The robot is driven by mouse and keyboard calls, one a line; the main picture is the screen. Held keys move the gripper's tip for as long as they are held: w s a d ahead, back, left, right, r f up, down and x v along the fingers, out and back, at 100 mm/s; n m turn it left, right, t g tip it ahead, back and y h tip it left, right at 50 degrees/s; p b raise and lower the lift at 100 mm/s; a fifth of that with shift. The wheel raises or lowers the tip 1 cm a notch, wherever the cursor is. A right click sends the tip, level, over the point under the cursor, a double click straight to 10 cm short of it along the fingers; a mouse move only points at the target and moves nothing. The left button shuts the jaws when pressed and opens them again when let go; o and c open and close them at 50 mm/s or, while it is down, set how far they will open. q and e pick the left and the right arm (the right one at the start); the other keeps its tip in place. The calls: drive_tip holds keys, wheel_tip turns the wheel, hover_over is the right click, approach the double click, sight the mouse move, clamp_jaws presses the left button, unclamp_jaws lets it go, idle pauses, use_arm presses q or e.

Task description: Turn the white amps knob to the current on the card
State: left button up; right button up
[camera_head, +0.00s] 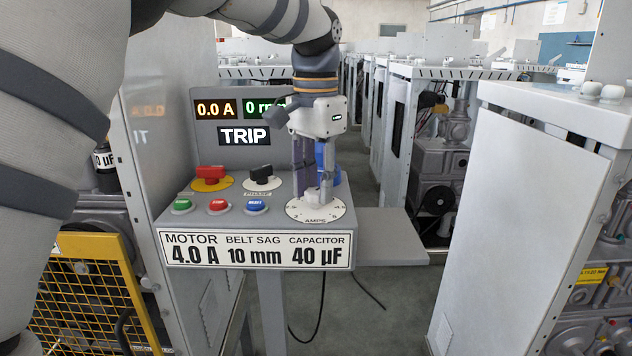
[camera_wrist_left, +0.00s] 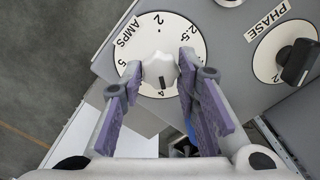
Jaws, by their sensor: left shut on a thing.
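The white amps knob (camera_wrist_left: 159,68) sits in the middle of a round white dial (camera_wrist_left: 144,30) marked AMPS. In the left wrist view its dark pointer mark faces down, at or very near the 4. My left gripper (camera_wrist_left: 161,66) has its fingers on both sides of the knob, shut on it. In the head view my left gripper (camera_head: 314,188) reaches down from above, over the amps dial (camera_head: 316,211), and partly covers the knob. The card (camera_head: 255,250) on the panel front reads MOTOR 4.0 A, BELT SAG 10 mm, CAPACITOR 40 µF. My right gripper is not in view.
The displays read 0.0 A (camera_head: 215,109), 0 rpm, partly hidden, and TRIP (camera_head: 244,136). A red knob (camera_head: 210,173), a black phase knob (camera_head: 261,173) and green, red and blue buttons share the panel. A grey shelf (camera_head: 390,225) and cabinet (camera_head: 545,210) stand to the right.

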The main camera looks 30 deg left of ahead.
use_arm(q)
drive_tip(key=shift+m, duration=0.8)
drive_tip(key=o, duration=1.2)
drive_tip(key=shift+r, duration=0.1)
drive_tip(key=shift+c, duration=0.2)
drive_tip(key=shift+a, duration=0.1)
